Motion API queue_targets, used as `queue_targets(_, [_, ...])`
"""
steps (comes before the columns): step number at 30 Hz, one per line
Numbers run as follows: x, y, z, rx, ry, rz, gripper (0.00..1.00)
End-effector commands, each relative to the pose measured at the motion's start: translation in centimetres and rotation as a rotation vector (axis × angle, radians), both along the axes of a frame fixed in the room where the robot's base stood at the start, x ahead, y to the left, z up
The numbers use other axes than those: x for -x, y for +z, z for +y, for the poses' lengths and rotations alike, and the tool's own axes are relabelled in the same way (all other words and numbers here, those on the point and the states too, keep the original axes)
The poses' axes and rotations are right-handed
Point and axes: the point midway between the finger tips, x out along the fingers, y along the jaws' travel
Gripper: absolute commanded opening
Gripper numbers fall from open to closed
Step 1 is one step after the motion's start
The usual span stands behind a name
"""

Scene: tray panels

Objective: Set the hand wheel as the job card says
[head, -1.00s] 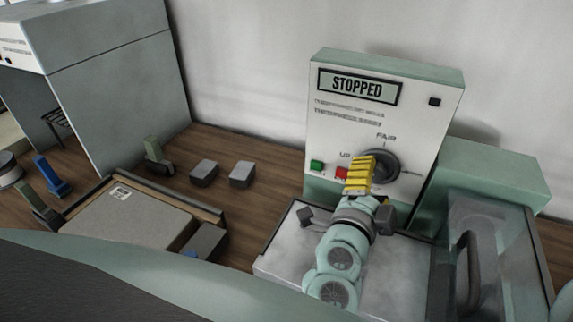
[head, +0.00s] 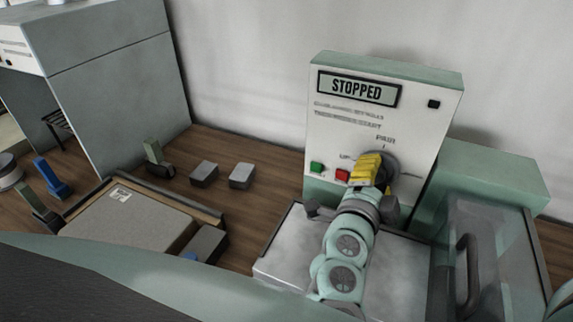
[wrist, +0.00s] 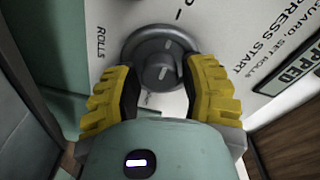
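The hand wheel is a round dark grey knob on a dial. It is mostly hidden behind my gripper in the head view, with its rim (head: 394,167) showing, and is clear in the wrist view (wrist: 163,66). A light mark on the knob points up and slightly right in the wrist view. My gripper (head: 368,166) has yellow fingers in front of the wheel. In the wrist view my gripper (wrist: 163,88) is open, one finger on each side of the knob; contact cannot be told. No separate job card can be identified.
The white panel (head: 335,140) carries a "STOPPED" display (head: 357,88), a green button (head: 317,168) and a red button (head: 342,175) close left of my gripper. A clear guard box with a dark handle (head: 468,270) stands at right. Grey blocks (head: 241,176) lie left.

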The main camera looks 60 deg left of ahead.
Motion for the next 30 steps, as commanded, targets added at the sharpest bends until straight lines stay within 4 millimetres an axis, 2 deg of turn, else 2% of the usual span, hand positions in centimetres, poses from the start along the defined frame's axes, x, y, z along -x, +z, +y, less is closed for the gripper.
queue_targets(1, [0.02, 0.0, 0.01, 0.0, 0.0, 0.0, 0.36])
queue_targets(12, [0.03, 0.01, 0.01, 0.0, 0.001, 0.0, 0.0])
queue_targets(22, [0.01, -0.07, 0.0, -0.034, 0.0, 0.023, 0.0])
queue_targets(30, [0.01, -0.17, 0.0, -0.171, -0.001, 0.108, 0.0])
